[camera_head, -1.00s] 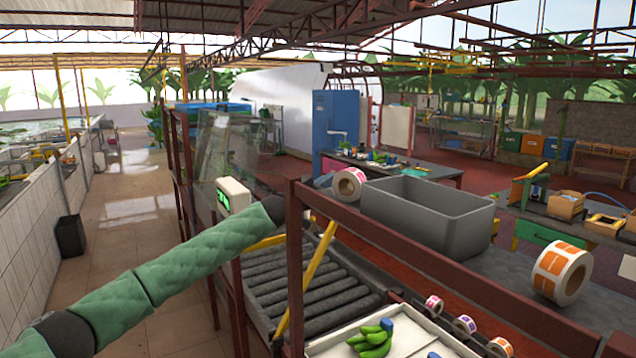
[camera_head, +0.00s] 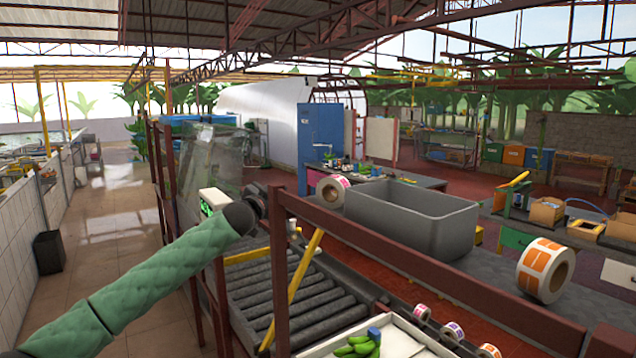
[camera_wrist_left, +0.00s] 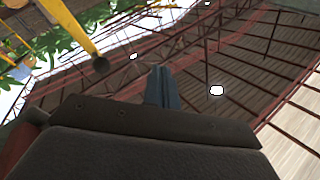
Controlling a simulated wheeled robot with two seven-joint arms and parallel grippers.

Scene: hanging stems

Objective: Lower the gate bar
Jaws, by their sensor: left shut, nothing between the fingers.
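The gate bar, a yellow bar (camera_head: 303,266), stands steeply tilted over the roller conveyor in the head view, its upper end leaning right. In the left wrist view a yellow bar (camera_wrist_left: 68,22) with a dark round end shows at the upper left, apart from the fingers. My left gripper (camera_wrist_left: 163,85) is shut and empty, its fingers together and pointing up the picture. In the head view my left arm reaches in from the left to the dark red post, which partly hides its end; contact with the bar cannot be made out. My right gripper is not in view.
The roller conveyor (camera_head: 290,305) lies below the bar. A dark red frame rail (camera_head: 400,262) runs in front. A grey bin (camera_head: 410,222) and label rolls (camera_head: 545,270) stand right. A tray with green bananas (camera_head: 357,346) is at the bottom. The tiled aisle at left looks mostly clear.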

